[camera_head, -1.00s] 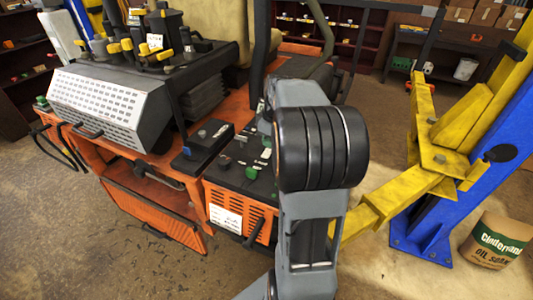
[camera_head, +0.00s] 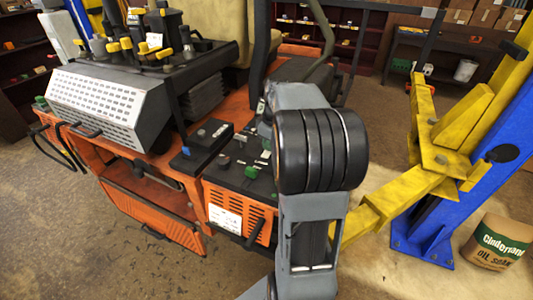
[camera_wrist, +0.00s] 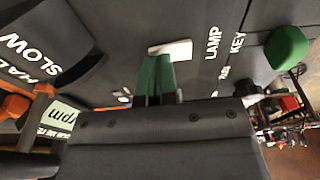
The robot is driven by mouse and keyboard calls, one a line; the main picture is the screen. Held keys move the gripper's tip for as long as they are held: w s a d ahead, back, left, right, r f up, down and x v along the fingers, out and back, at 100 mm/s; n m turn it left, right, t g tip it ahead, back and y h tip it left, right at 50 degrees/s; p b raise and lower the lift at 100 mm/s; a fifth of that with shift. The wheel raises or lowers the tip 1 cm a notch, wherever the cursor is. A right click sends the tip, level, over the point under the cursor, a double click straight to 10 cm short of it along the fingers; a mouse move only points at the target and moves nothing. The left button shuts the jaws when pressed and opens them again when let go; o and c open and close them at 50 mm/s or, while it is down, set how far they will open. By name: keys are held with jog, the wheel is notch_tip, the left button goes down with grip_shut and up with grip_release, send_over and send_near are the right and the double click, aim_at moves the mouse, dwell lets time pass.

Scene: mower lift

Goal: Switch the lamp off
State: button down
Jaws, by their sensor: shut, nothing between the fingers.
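In the wrist view the word LAMP is printed on a dark panel (camera_wrist: 112,38), beside a small white switch piece (camera_wrist: 172,50). My gripper (camera_wrist: 157,64) is shut and empty, with its green fingertips right at the white piece. I cannot tell whether they touch it. In the head view the control panel (camera_head: 232,178) is on the orange mower (camera_head: 150,195), and my arm hides the gripper and part of the panel.
A green knob (camera_wrist: 287,47) stands to the right near the KEY label. An orange-tipped lever (camera_wrist: 15,105) is at the left. A yellow lift arm (camera_head: 400,200) and blue post (camera_head: 430,225) stand right of my arm, with an oil soak bag (camera_head: 497,240) on the floor.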

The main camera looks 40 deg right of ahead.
jog(key=shift+f, duration=0.35)
jog(key=shift+r, duration=0.15)
jog(key=shift+r+p, duration=2.55)
jog(key=shift+r, duration=0.9)
